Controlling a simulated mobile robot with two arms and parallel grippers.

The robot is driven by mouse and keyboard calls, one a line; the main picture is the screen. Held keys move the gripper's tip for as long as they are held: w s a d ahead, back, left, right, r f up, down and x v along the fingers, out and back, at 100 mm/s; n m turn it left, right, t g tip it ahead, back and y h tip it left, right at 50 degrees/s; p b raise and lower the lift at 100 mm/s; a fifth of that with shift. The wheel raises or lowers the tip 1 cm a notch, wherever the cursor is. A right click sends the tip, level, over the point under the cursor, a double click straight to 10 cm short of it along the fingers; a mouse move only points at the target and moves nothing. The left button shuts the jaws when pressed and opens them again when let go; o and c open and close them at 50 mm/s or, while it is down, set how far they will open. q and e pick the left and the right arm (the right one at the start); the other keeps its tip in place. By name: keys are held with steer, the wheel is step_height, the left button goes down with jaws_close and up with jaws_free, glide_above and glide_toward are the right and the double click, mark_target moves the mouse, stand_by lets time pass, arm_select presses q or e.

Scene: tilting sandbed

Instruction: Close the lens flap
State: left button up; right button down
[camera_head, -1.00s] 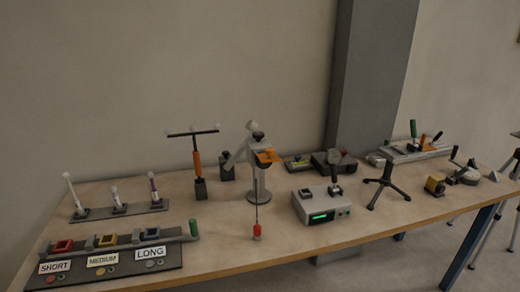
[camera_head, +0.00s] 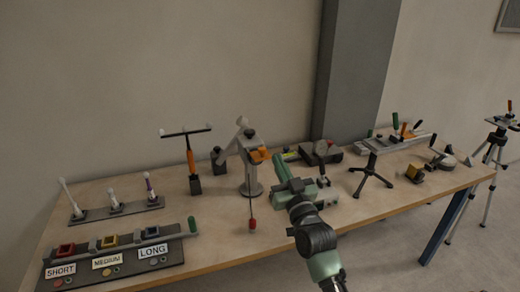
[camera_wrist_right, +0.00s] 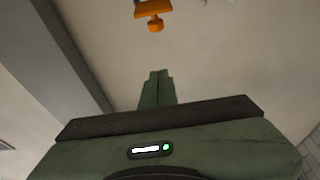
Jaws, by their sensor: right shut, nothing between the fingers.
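An orange flap (camera_head: 259,156) sticks out from the head of a grey stand (camera_head: 250,172) at the middle of the table; I take it to be the lens flap. In the right wrist view an orange piece with a round knob (camera_wrist_right: 154,12) shows at the top edge, beyond the fingertips and apart from them. My right gripper (camera_head: 278,158) is green, shut and empty. In the head view its tips are just right of the orange flap. My right arm hides part of the grey box with the display. My left gripper is out of view.
A rack labelled SHORT, MEDIUM and LONG (camera_head: 115,262) lies front left. The table's front middle is clear.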

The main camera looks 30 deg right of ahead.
step_height(320, 180, up, 3)
steer(key=p, duration=0.3)
glide_above(261, 151)
steer(key=s, duration=0.3)
steer(key=shift+w+d+f, duration=0.1)
steer(key=shift+d+f, duration=0.05)
steer(key=shift+f, duration=0.95)
steer(key=shift+w+d+f, duration=0.1)
steer(key=shift+d+f, duration=0.05)
steer(key=shift+f, duration=0.9)
